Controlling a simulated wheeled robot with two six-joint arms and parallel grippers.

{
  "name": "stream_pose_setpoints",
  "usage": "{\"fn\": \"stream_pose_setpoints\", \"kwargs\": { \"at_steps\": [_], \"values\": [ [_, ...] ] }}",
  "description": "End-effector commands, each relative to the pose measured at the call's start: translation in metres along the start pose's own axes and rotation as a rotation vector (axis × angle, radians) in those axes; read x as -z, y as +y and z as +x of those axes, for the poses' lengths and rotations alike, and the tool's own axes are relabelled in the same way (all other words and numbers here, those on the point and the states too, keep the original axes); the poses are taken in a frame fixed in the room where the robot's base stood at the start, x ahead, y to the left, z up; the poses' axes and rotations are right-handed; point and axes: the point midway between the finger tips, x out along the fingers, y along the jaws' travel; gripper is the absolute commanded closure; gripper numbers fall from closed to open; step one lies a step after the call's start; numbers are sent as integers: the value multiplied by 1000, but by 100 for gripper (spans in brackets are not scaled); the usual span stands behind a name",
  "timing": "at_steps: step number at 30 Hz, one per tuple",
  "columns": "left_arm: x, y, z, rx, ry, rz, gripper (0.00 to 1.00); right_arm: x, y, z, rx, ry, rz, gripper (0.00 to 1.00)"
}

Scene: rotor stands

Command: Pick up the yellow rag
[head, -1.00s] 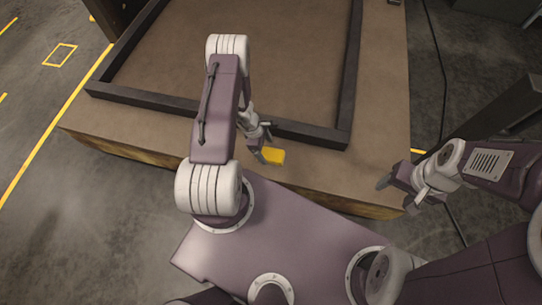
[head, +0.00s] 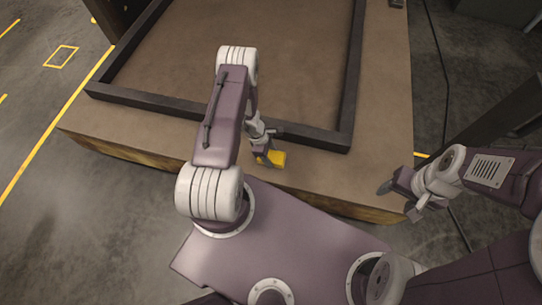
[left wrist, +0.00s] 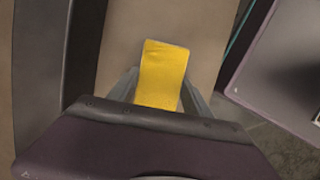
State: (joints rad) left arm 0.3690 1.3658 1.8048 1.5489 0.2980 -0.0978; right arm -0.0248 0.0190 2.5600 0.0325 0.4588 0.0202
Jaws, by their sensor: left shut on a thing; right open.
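The yellow rag (head: 278,158) is a small folded piece at the front strip of the brown table, just outside the dark frame. In the left wrist view the rag (left wrist: 163,72) sticks out from between the two fingers. My left gripper (head: 265,158) is shut on the rag, at or just above the table top; I cannot tell whether the rag still touches it. The part between the fingers is hidden. My right gripper (head: 397,191) is open and empty, off the table's front right corner.
The brown table (head: 385,130) carries a raised dark frame (head: 200,122) around a bare brown area. A small dark object (head: 397,3) lies at the table's far right. A cable (head: 445,90) runs along the floor on the right.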

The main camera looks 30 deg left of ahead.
Motion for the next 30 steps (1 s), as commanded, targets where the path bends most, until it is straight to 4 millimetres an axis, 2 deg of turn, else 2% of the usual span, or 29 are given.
{"fn": "stream_pose_setpoints", "kwargs": {
  "at_steps": [7, 18, 21, 25, 30],
  "values": [
    [-13, 1, -41, -2, 0, 1, 89, 2, 0, -23, 0, 0, 0, 38],
    [-104, -24, -61, 1, 0, 6, 89, 3, 0, -25, 0, 0, 0, 38],
    [-122, -28, -66, 0, 0, 6, 89, 3, 0, -27, 0, 0, 0, 38],
    [-135, -32, -69, 0, 0, 2, 89, 3, -1, -29, 0, 0, 0, 38],
    [-139, -33, -70, -1, 0, 0, 89, 3, -1, -29, 0, 0, 0, 38]
  ]
}}
